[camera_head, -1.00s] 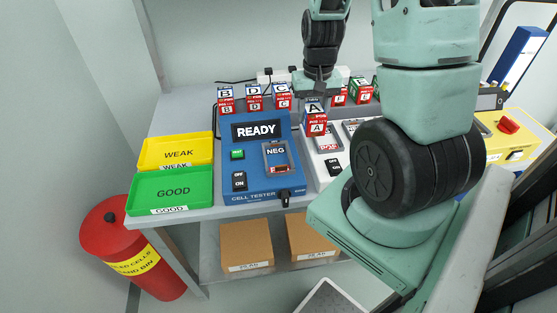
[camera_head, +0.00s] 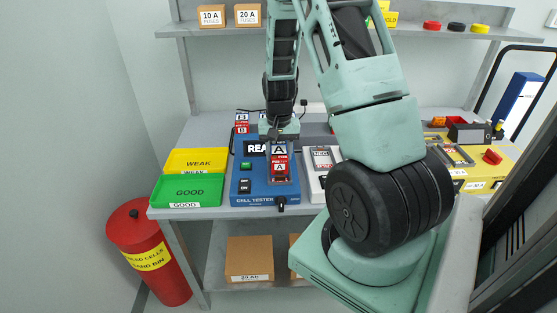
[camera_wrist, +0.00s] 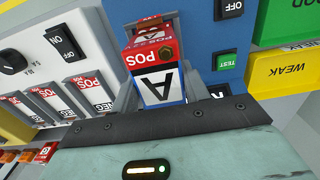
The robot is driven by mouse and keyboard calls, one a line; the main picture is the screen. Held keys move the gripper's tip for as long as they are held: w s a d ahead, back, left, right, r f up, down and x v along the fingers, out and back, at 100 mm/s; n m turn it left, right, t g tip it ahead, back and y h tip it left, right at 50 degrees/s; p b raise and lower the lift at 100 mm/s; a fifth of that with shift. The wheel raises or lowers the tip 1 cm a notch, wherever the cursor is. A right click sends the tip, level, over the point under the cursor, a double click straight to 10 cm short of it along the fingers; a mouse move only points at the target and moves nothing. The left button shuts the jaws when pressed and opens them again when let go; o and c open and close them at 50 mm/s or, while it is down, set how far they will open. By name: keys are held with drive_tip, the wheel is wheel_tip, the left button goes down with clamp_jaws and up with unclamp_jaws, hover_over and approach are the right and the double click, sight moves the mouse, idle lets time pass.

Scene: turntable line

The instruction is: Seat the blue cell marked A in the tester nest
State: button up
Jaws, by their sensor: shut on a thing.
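The cell marked A (camera_head: 280,160) is blue, white and red and is held in my gripper (camera_head: 279,139), which is shut on it. In the head view the cell is in front of the nest on the blue cell tester (camera_head: 262,191), and I cannot tell whether it touches the nest. In the wrist view the cell (camera_wrist: 157,82) sits between the fingers with its A face and red POS end showing. The tester nest (camera_wrist: 150,22) shows just behind the cell, mostly hidden by it. The tester screen is partly covered by my gripper and the cell.
Yellow WEAK (camera_head: 196,160) and green GOOD (camera_head: 187,190) trays lie left of the tester. A white unit with bays (camera_head: 322,160) stands close on its right. Another cell (camera_head: 242,122) stands behind the tester. A red bin (camera_head: 150,255) is on the floor at left.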

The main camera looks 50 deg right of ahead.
drive_tip(key=shift+f, duration=1.45)
drive_tip(key=shift+f, duration=0.15)
drive_tip(key=o, duration=1.3)
drive_tip(key=shift+o, duration=0.2)
